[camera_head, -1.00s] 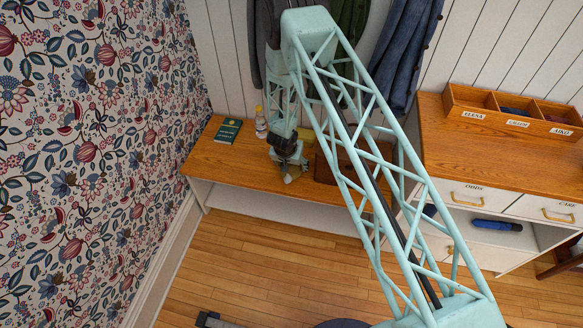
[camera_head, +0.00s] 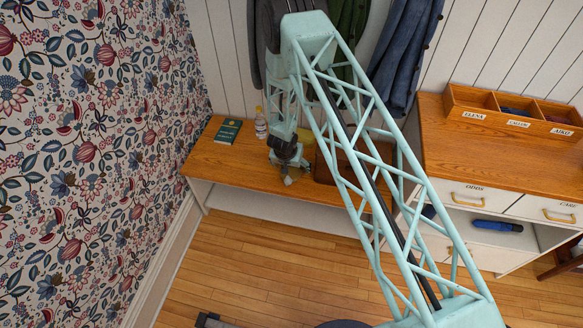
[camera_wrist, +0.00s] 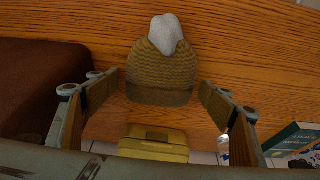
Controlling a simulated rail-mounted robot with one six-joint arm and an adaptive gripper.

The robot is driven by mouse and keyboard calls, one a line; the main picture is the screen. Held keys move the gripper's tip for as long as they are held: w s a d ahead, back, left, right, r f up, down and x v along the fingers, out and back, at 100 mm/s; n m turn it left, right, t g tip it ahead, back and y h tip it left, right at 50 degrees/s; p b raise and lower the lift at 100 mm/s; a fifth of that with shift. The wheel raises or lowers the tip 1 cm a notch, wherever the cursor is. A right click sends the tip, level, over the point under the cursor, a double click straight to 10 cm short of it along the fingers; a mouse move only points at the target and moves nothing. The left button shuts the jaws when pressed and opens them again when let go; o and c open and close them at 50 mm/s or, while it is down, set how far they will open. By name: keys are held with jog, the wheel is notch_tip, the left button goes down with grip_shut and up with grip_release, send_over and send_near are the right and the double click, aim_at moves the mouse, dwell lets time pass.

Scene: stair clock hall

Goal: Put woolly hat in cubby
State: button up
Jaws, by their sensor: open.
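The woolly hat (camera_wrist: 160,72), mustard-brown knit with a pale pompom, lies on the wooden bench top (camera_wrist: 235,50) in the wrist view. My gripper (camera_wrist: 160,95) is open, with one finger on each side of the hat and visible gaps between. In the camera_head view my gripper (camera_head: 287,168) is low over the bench, and the hat is mostly hidden by it. A white unit at the right has an open cubby (camera_head: 490,237) under the drawers, with a dark blue item in it. A wooden organiser (camera_head: 513,122) with name-labelled compartments stands on top.
A yellow box (camera_wrist: 153,143) lies close to the hat's brim side. A brown box (camera_wrist: 40,85) stands left of it. A green book (camera_head: 228,131) and a bottle (camera_head: 261,123) are on the bench's left part. Coats (camera_head: 405,55) hang behind.

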aim_at(289, 174)
jog(key=shift+r, duration=0.1)
jog(key=p+v, duration=0.2)
jog(key=v, duration=1)
dwell(0.4)
dwell(0.8)
